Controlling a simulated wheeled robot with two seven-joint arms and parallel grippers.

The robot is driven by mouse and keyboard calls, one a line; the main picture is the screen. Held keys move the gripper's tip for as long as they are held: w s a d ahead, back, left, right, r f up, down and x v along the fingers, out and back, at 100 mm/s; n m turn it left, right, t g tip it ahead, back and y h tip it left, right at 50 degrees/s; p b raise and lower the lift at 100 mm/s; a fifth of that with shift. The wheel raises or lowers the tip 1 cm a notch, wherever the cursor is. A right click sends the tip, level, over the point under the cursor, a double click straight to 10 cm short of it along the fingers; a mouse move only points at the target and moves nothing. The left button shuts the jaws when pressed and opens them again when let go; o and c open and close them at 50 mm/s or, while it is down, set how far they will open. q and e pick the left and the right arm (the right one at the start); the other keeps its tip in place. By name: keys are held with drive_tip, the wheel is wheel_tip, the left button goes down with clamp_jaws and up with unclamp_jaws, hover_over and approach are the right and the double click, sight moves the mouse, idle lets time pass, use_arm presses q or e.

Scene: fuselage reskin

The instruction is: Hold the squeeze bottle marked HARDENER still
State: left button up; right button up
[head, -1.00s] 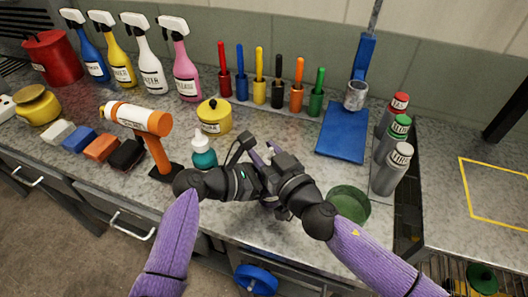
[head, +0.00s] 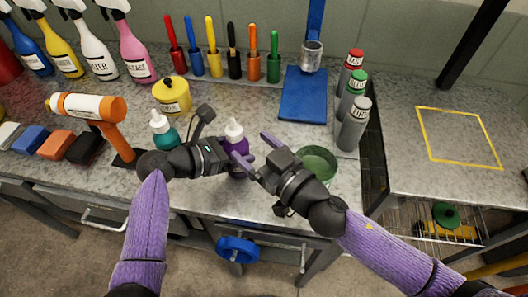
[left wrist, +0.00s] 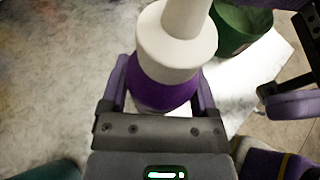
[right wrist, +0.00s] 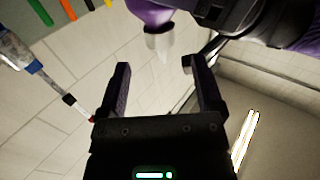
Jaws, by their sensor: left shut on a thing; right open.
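A purple squeeze bottle (head: 237,143) with a white cap and nozzle stands upright at the counter's front; its marking is not readable. My left gripper (head: 236,160) is shut on its body from the left. The left wrist view shows the purple body (left wrist: 160,88) between both fingers, below the white collar. My right gripper (head: 256,154) is open and empty just right of the bottle, apart from it. The right wrist view shows its spread fingers (right wrist: 155,90) with nothing between them. The bottle's lower part is partly hidden by my left gripper.
A teal bottle (head: 164,132) stands close left of my left gripper. A green bowl (head: 318,165) sits just behind and right of my right gripper. Grey cans (head: 352,128), a blue tray (head: 303,95) and a yellow pot (head: 172,98) stand farther back.

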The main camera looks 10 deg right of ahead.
drive_tip(key=shift+v, duration=1.9)
